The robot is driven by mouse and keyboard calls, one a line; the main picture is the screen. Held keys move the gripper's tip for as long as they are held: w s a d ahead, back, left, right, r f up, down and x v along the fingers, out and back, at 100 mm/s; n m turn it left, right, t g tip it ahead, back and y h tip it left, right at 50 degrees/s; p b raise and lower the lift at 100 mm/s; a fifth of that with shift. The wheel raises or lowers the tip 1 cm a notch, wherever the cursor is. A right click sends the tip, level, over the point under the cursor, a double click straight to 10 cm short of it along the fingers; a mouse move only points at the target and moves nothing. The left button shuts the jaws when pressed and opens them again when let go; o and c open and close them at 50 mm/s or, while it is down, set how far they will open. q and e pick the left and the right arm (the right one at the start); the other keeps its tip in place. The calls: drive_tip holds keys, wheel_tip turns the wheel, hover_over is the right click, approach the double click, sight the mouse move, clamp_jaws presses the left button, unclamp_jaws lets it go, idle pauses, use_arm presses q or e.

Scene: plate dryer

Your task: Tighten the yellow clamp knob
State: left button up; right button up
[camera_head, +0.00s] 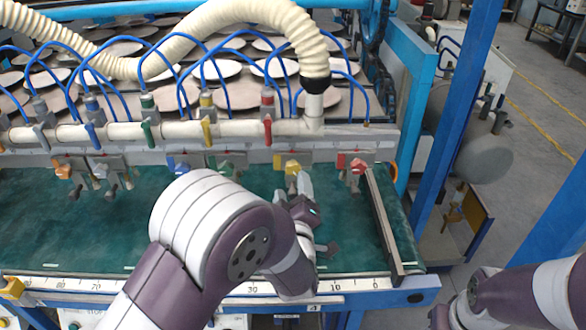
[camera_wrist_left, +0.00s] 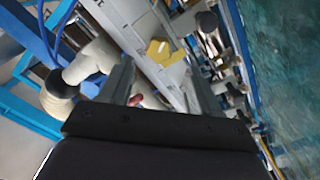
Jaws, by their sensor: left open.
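The yellow clamp knob (camera_head: 291,167) is on the rail behind the green belt, between the blue knob and the red knob. My left gripper (camera_head: 306,192) is just in front of and below it, with its arm reaching in from the bottom. In the left wrist view, the fingers (camera_wrist_left: 162,88) are spread apart with a gap between them. A yellow knob (camera_wrist_left: 158,51) shows ahead of that gap, and I see no finger closed on it. My right arm is at the lower right; its end is cut off or unclear at the frame edge.
A red clamp knob (camera_head: 358,165) is close on the right, and a blue one (camera_head: 180,162) is to the left. A white pipe (camera_head: 240,130) with coloured valves runs behind. A dark bar (camera_head: 384,225) crosses the green belt (camera_head: 60,220) at right. The belt's left part is clear.

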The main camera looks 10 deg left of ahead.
sight(293, 171)
use_arm(q)
drive_tip(key=x, duration=0.7)
drive_tip(key=shift+p, duration=0.4)
drive_tip(key=shift+d, duration=0.15)
drive_tip(key=c, duration=1)
